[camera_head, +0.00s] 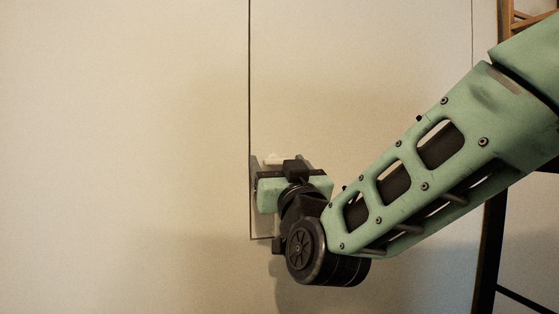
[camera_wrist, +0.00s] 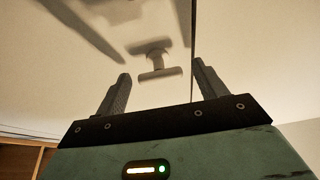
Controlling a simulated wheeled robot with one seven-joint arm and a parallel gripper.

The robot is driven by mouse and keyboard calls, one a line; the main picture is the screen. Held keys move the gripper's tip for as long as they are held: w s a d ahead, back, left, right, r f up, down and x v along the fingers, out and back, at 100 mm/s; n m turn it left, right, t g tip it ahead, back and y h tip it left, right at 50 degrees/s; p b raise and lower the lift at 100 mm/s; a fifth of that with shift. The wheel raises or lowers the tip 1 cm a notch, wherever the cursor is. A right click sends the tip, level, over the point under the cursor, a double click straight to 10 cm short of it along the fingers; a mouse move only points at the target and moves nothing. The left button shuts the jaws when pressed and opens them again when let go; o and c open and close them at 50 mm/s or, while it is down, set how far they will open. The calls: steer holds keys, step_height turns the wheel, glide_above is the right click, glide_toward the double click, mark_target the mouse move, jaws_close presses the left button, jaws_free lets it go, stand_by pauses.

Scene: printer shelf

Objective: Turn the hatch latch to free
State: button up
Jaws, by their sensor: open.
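The hatch latch (camera_wrist: 157,74) is a pale T-shaped knob on the cream panel. In the wrist view its crossbar lies roughly level, ahead of my gripper and between the lines of the two fingers. The fingertips appear short of the latch, with no contact visible.
The cream hatch panel (camera_head: 370,70) has a thin dark seam along its left edge, close beside the latch. The plain wall (camera_head: 120,150) to the left is clear. A wooden shelf frame (camera_head: 525,20) with dark legs stands at the right.

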steer(key=c, duration=1)
steer(key=shift+f+n+b, duration=0.1)
steer(key=shift+n+b, duration=0.25)
steer(key=shift+n, duration=0.05)
steer(key=n+g+y+b, duration=0.2)
steer(key=n+b, duration=0.1)
steer(key=n, duration=0.3)
steer(key=n+g+y+b, duration=0.1)
steer(key=n+g+b, duration=0.1)
steer(key=n, duration=0.3)
steer(key=n+g+y+b, duration=0.2)
steer(key=n+b, duration=0.2)
steer(key=n, duration=0.2)
steer(key=shift+w+d+r+n+y, duration=0.1)
steer(key=shift+d+r+n+y, duration=0.15)
steer(key=shift+d+n+y, duration=0.1)
steer(key=shift+r+n+g+h, duration=0.15)
steer(key=shift+n+g+h, duration=0.45)
steer(key=shift+n, duration=1.25)
steer(key=shift+n+y, duration=0.3)
steer(key=shift+y, duration=0.05)
